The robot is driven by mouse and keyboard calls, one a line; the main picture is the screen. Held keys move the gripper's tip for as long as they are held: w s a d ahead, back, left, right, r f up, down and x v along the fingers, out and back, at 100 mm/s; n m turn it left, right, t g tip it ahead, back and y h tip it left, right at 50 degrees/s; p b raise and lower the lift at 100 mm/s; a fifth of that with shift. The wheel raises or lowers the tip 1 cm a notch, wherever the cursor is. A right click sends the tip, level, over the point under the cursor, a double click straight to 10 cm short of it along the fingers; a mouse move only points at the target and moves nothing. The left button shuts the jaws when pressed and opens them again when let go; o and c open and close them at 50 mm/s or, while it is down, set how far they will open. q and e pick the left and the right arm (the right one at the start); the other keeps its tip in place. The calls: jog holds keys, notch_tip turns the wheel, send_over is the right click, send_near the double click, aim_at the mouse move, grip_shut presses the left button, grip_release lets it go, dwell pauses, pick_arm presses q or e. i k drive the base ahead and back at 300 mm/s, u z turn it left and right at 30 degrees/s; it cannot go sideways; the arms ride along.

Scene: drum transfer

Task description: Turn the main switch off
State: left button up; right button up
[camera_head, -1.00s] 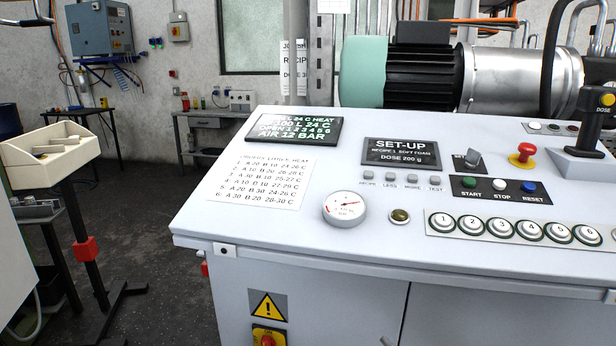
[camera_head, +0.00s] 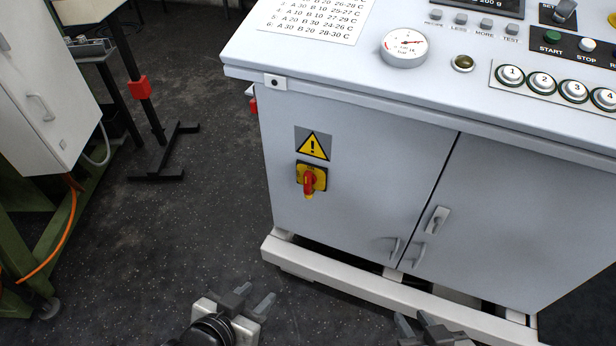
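The main switch (camera_head: 309,181) is a red rotary handle on a yellow plate, on the left front panel of the white control cabinet (camera_head: 350,140). Its handle stands roughly upright, with the lower end pointing down; small lettering on the plate is not readable. A yellow warning triangle (camera_head: 313,146) is just above it. My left gripper (camera_head: 252,300) is at the bottom of the view, below and left of the switch, apart from it, with a gap between its fingers and nothing in them. My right gripper (camera_head: 416,324) is at the bottom edge, partly cut off, its fingers apart and empty.
The cabinet's white base rail (camera_head: 350,290) juts out below the doors. Door handles (camera_head: 437,222) stick out right of the switch. The console top carries a gauge (camera_head: 404,47) and buttons.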

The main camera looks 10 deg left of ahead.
aim_at(309, 180)
jog(key=u, duration=2.45)
jog(key=i, duration=2.1)
jog(key=z, duration=3.1)
jog(key=i, duration=0.5)
jog(key=u, duration=0.05)
